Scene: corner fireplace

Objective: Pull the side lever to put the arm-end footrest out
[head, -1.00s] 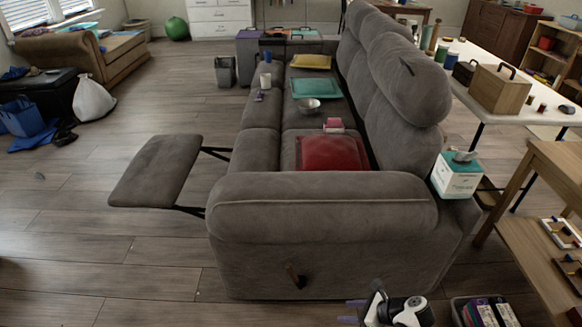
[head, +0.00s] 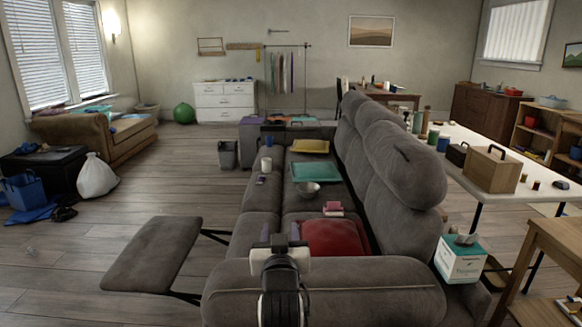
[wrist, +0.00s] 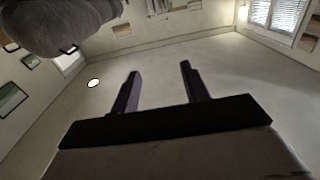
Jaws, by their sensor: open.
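The grey sofa (head: 375,295) stands with its near arm end facing me. The arm-end footrest (head: 155,255) is out on the left, a flat grey pad held off the seat front by dark metal links. The wooden side lever is on the near end panel; my arm hides most or all of it now. My gripper (head: 280,232) is raised in front of the sofa arm, fingers pointing up, apart and empty, not on the lever. In the wrist view, the two dark fingers (wrist: 160,88) are spread with nothing between them, against wall and ceiling.
A long white table (head: 468,200) and a wooden table (head: 555,245) stand right.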

